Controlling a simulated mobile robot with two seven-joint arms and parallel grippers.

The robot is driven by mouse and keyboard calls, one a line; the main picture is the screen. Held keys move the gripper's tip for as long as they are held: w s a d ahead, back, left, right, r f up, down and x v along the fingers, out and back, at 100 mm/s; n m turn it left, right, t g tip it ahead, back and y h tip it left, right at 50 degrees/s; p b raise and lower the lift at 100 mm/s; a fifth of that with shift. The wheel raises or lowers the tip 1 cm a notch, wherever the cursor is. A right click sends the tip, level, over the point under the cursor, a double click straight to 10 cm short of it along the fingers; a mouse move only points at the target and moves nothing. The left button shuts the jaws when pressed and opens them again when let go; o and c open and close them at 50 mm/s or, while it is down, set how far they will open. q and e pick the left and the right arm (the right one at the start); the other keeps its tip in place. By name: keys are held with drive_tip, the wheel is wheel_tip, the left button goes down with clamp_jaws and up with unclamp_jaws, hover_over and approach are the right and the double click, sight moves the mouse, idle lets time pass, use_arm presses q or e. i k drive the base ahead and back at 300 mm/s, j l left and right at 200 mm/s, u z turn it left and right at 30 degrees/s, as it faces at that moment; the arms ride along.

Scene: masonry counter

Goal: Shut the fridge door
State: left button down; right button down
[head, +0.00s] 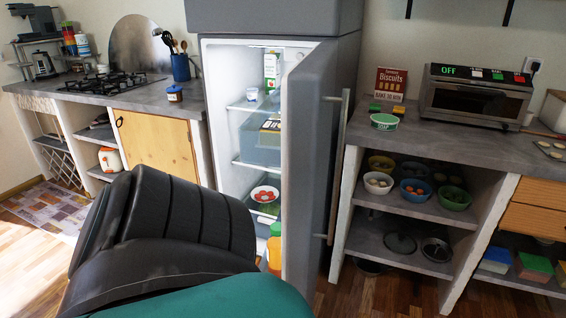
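The grey fridge (345,60) stands between two counters, with its lower compartment open. The fridge door (305,170) is hinged on the right and stands ajar, swung out towards me. A long vertical handle (338,165) runs along its outer face, on the right. Inside the lit fridge I see a carton, a small cup, a bowl with red items and bottles on shelves. A black and teal arm part of mine covers the lower left front of the fridge opening. Neither gripper shows, so I cannot see either one's position against the door.
The right counter (430,145) holds a toaster oven (474,95), a biscuits box (391,84) and a soap tub (384,122). Open shelves below hold several bowls. The left counter (150,98) has a gas hob (110,83). Wooden floor (385,297) is clear right of the door.

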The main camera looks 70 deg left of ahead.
sight(305, 99)
drive_tip(key=i+u, duration=0.15)
drive_tip(key=u, duration=0.3)
drive_tip(key=i+l+u, duration=0.1)
drive_tip(key=u, duration=0.4)
drive_tip(key=i+l+u, duration=0.1)
drive_tip(key=u, duration=0.35)
drive_tip(key=i+l+u, duration=0.1)
drive_tip(key=u, duration=0.4)
drive_tip(key=i+l+u, duration=0.25)
drive_tip(key=u, duration=0.2)
drive_tip(key=i+l+u, duration=0.1)
drive_tip(key=u, duration=0.4)
drive_tip(key=l+u, duration=0.45)
drive_tip(key=k+l+u, duration=0.1)
drive_tip(key=l+u, duration=0.35)
drive_tip(key=k+l, duration=0.1)
drive_tip(key=l, duration=0.25)
drive_tip(key=k+l+u, duration=0.15)
drive_tip(key=l, duration=0.5)
drive_tip(key=k+l+u, duration=0.1)
drive_tip(key=l, duration=0.25)
drive_tip(key=k, duration=0.1)
